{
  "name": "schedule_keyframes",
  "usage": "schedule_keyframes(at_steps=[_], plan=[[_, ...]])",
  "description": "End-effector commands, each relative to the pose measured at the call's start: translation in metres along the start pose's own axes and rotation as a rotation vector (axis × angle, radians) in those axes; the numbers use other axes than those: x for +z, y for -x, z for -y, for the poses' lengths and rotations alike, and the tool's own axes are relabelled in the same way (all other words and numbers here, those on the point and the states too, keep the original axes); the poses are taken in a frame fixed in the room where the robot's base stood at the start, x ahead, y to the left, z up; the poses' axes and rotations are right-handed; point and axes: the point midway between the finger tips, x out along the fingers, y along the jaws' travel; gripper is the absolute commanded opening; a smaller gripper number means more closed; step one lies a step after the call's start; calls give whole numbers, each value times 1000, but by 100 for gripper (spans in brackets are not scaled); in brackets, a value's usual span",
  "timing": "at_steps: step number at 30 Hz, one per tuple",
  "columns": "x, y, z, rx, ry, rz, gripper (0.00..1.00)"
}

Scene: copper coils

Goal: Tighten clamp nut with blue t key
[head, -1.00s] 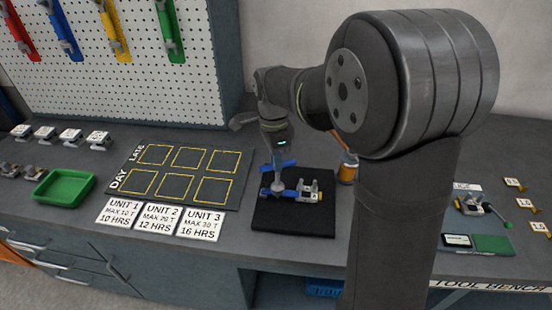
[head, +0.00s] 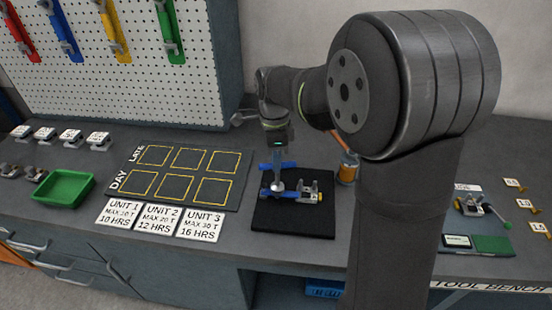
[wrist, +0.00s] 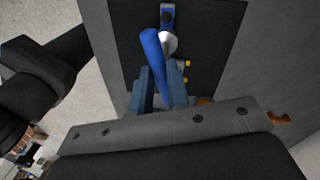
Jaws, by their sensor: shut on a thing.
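The blue T key (head: 283,164) stands roughly upright with its crossbar on top and its grey lower end over the clamp. The clamp (head: 304,190), with a blue left part, metal middle and yellow right end, lies on a black mat (head: 293,222). My gripper (head: 277,156) points down from above and is shut on the key's handle. In the wrist view the blue handle (wrist: 154,62) passes between the gripper fingers (wrist: 162,80). The nut is hidden under the key, and I cannot tell how fully the key is seated.
A green tray (head: 64,187) is farther left. The mat's front is clear.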

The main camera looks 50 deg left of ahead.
Motion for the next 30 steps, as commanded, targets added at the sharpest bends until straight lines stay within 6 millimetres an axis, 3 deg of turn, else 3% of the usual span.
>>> schedule_keyframes(at_steps=[30], plan=[[0,43,-5,0,-1,0,0]])
